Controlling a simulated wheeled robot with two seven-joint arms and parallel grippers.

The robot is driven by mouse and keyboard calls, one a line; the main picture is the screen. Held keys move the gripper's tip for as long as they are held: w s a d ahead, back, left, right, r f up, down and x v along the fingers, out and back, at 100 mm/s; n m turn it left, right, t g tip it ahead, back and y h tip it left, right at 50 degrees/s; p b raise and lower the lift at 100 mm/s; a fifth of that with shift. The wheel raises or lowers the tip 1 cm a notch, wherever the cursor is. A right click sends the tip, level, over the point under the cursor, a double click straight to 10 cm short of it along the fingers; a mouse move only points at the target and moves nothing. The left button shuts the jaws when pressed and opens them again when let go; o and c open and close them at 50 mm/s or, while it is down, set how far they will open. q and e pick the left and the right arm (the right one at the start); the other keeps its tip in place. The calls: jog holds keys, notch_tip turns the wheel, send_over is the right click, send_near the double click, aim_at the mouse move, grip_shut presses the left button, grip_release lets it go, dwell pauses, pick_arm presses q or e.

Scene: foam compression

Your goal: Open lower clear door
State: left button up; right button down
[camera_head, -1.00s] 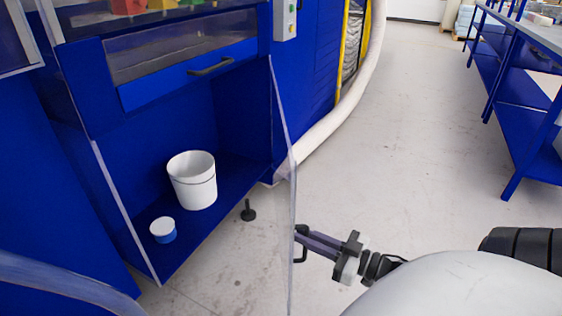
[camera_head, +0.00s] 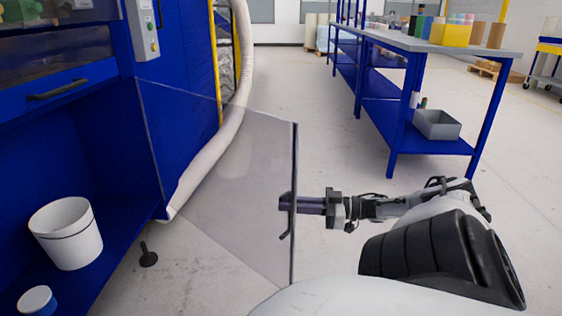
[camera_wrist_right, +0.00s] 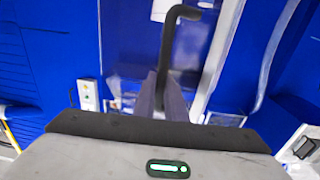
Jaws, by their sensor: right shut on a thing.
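The lower clear door (camera_head: 225,165) stands swung far out from the blue cabinet, hinged on the cabinet's right side. Its free edge is upright and points out over the floor. My right gripper (camera_head: 290,203) is at that free edge, shut on the door's dark handle (camera_head: 287,236). In the right wrist view the dark bent handle (camera_wrist_right: 170,40) rises from between the fingers of my right gripper (camera_wrist_right: 162,88). My left gripper is not in view.
Inside the open lower compartment stand a white bucket (camera_head: 68,235) and a small blue-and-white tub (camera_head: 38,301). A drawer with a dark handle (camera_head: 57,88) is above. A blue workbench (camera_head: 437,45) stands at right. Floor between is clear.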

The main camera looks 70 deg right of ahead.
jog(key=shift+d, duration=0.6)
jog(key=c, duration=1.8)
grip_release()
jog(key=shift+s, duration=0.1)
